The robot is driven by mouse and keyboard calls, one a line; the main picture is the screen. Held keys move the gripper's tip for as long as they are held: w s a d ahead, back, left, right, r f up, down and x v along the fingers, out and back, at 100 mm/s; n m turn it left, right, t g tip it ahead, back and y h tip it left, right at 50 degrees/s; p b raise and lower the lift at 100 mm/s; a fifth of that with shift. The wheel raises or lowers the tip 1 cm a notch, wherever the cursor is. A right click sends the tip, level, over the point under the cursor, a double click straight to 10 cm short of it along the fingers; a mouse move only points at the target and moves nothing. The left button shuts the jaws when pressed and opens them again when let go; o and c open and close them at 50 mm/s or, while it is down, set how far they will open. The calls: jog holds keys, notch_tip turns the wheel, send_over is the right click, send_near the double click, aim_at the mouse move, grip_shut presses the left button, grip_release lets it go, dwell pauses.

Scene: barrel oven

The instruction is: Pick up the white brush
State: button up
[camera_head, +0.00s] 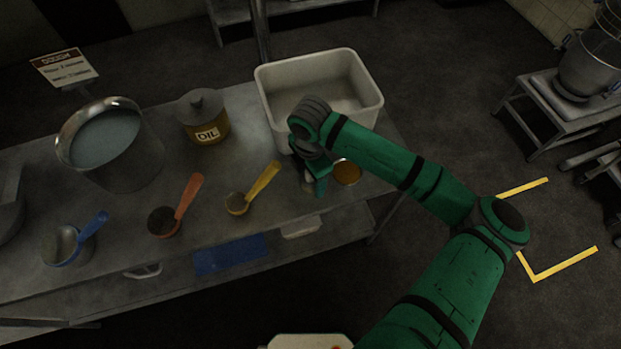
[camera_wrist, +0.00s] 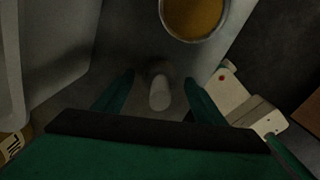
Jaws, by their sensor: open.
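The white brush (camera_wrist: 160,97) shows in the wrist view as a pale, rounded handle, seen nearly end-on, above the metal table. Its lower part is dim and its bristles cannot be made out. My gripper (camera_wrist: 160,78) is open, with one green finger on each side of the handle and a visible gap on both sides. In the head view my gripper (camera_head: 314,184) is low over the table's right end, pointing down. Only a small pale bit of the brush (camera_head: 307,185) shows beside the fingers there; the arm hides the rest.
A bowl of amber liquid (camera_head: 347,172) stands close to my gripper on the right. A white bin (camera_head: 274,104) is just behind. Yellow (camera_head: 262,183), orange (camera_head: 188,195) and blue (camera_head: 92,225) handled scoops, an oil jar (camera_head: 206,128) and a large pot (camera_head: 128,165) stand left.

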jog(key=shift+f, duration=0.1)
jog(key=c, duration=1.2)
jog(key=shift+o, duration=0.2)
jog(key=shift+r, duration=0.45)
notch_tip(320, 180, up, 3)
jog(key=shift+f, duration=0.2)
jog(key=s+d+r, duration=0.2)
jog(key=s+r, duration=0.7)
jog(key=s, duration=0.4)
jog(key=shift+s+r, duration=0.3)
jog(key=shift+s, duration=0.1)
